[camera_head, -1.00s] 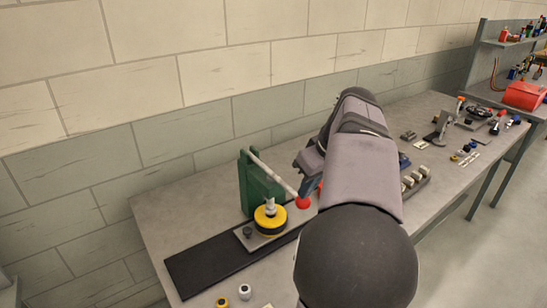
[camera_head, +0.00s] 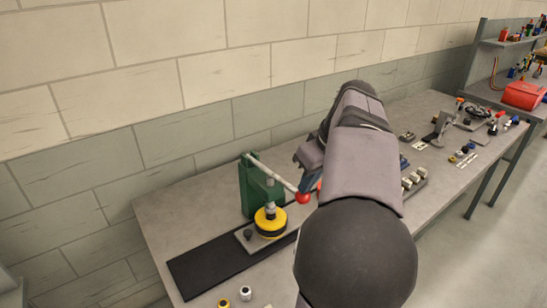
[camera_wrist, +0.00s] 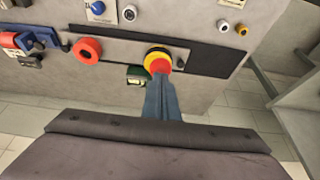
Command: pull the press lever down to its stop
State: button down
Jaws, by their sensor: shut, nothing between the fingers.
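The press has a green upright (camera_head: 247,185) and a pale lever (camera_head: 272,172) that slopes down to the right to a red ball knob (camera_head: 302,198). A silver ram (camera_head: 269,188) stands over a yellow and black round part (camera_head: 270,222) on the press plate. In the wrist view, the red knob (camera_wrist: 159,66) overlaps the yellow part (camera_wrist: 156,54). My gripper (camera_wrist: 160,78) is shut and empty, its blue fingertips at the knob. In the head view, my gripper (camera_head: 309,184) is just right of the knob, partly hidden by my arm. I cannot tell whether they touch.
A dark strip (camera_head: 215,263) runs along the bench by the press. White (camera_head: 246,293) and yellow small parts lie at the front. A red ring (camera_wrist: 88,50) lies left of the knob in the wrist view. Other fixtures stand to the right along the bench.

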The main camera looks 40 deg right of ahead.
notch_tip(320, 180, up, 9)
jog(key=p, duration=0.7)
dwell(0.5)
dwell(0.7)
